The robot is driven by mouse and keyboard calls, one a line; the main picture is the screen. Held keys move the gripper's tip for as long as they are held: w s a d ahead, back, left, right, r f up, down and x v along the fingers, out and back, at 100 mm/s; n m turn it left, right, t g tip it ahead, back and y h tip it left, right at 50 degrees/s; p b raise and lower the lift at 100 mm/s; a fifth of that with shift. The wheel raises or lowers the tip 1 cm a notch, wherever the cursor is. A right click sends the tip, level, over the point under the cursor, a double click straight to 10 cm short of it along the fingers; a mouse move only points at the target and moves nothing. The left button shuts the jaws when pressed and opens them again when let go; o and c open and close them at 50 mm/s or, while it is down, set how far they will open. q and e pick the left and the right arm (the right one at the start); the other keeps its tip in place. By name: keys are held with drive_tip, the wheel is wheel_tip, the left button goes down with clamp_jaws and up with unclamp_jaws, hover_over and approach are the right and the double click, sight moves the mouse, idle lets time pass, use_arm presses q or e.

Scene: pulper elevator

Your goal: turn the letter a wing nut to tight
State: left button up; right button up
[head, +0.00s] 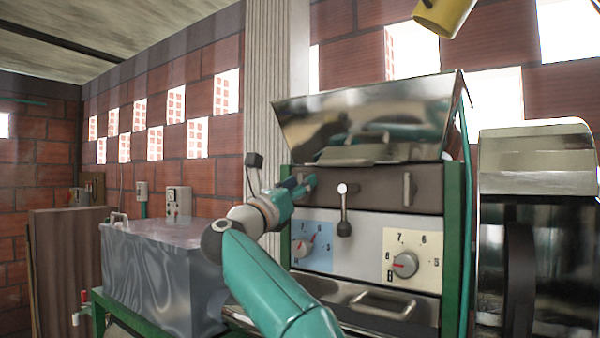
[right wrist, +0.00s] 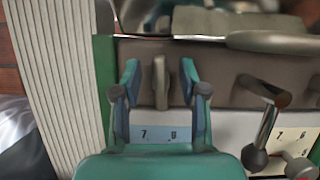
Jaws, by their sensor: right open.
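A grey upright wing nut (right wrist: 161,82) sits on the dark panel of the machine in the right wrist view. My right gripper (right wrist: 160,78) is open, with one finger on each side of this wing nut and visible gaps between. A second upright wing nut (head: 407,189) stands at the right end of the same panel. I cannot read any letter by either one. My left gripper is not in view.
A lever with a dark knob (head: 344,210) hangs between the wing nuts. Below are a left dial (head: 303,248) on a blue plate and a right dial (head: 405,265) on a cream plate. A metal hopper (head: 370,115) is above. A grey tank (head: 150,265) stands left.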

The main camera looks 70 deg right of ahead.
drive_tip(key=shift+d+r, duration=0.1)
drive_tip(key=shift+d, duration=0.25)
drive_tip(key=shift+c, duration=0.2)
drive_tip(key=shift+s, duration=0.1)
clamp_jaws()
drive_tip(key=shift+m+g+b, duration=0.3)
drive_tip(key=shift+m+g, duration=0.1)
drive_tip(key=shift+m, duration=0.3)
drive_tip(key=shift+o, duration=0.2)
unclamp_jaws()
drive_tip(key=shift+a, duration=0.1)
